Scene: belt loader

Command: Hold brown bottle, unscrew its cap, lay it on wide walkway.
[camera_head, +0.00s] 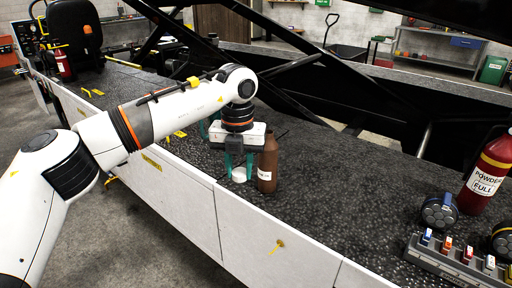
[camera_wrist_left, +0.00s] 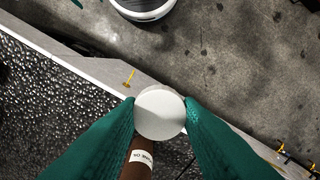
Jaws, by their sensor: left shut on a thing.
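The brown bottle (camera_head: 267,168) with a white label stands upright on the dark, textured wide walkway (camera_head: 330,190), with no gripper on it. Its white round cap (camera_head: 239,175) is off it, just to its left and low over the walkway near the front edge. My left gripper (camera_head: 239,170) points down with its teal fingers shut on the cap. In the left wrist view the cap (camera_wrist_left: 160,114) sits between both fingertips, and part of the bottle (camera_wrist_left: 138,163) shows beyond it. I cannot tell if the cap touches the walkway. My right gripper is not in view.
A red fire extinguisher (camera_head: 490,175) and a switch panel (camera_head: 465,258) stand at the right end. Black beams (camera_head: 290,75) rise behind the walkway. A white side panel (camera_head: 185,195) drops to the floor in front. Walkway right of the bottle is clear.

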